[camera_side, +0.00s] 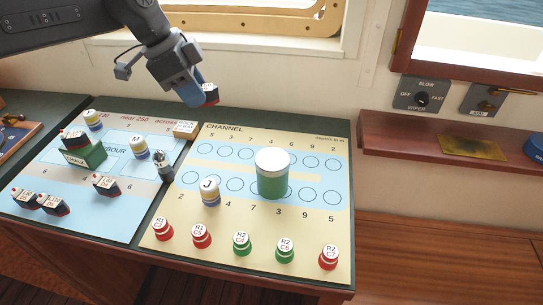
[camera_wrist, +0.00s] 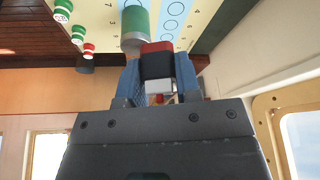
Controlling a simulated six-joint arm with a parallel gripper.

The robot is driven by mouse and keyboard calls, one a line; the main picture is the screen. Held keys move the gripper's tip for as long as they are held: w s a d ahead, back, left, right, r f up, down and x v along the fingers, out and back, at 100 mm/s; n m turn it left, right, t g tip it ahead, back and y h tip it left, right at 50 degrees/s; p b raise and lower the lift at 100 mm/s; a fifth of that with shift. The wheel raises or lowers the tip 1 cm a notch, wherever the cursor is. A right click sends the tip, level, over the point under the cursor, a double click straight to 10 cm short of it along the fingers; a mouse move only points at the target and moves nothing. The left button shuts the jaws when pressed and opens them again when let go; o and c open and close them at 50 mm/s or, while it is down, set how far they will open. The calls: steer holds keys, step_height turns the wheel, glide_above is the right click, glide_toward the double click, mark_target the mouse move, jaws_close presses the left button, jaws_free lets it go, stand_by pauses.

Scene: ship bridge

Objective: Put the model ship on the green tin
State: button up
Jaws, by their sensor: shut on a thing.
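My gripper (camera_side: 197,97) is shut on a small model ship (camera_side: 210,93) with a dark and red hull and a white top. It holds the ship in the air, above the back edge of the table, left of and higher than the green tin (camera_side: 272,182). In the wrist view the ship's red and black hull (camera_wrist: 157,64) sits between the blue fingers of the gripper (camera_wrist: 157,75). The tin stands upright on the right-hand board, with a pale lid and nothing on it. It also shows beyond the ship in the wrist view (camera_wrist: 135,22).
Red and green buoy pieces (camera_side: 242,243) line the front of the channel board (camera_side: 300,225). A white-topped piece (camera_side: 210,192) stands left of the tin. Several other small ships (camera_side: 105,186) and a green block (camera_side: 88,155) with a ship on it occupy the left board.

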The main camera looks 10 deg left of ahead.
steer(key=s+d, duration=0.1)
steer(key=d, duration=0.3)
glide_above(272, 159)
steer(key=a, duration=0.1)
steer(key=shift+n, duration=0.3)
steer(key=f, duration=0.5)
steer(key=shift+s+a+f, duration=0.15)
steer(key=shift+s+f, duration=0.1)
steer(key=shift+f, duration=2.1)
steer(key=shift+f, duration=0.15)
steer(key=o, duration=0.9)
steer(key=v, duration=1.2)
steer(key=shift+s, duration=0.15)
steer(key=shift+r, duration=0.25)
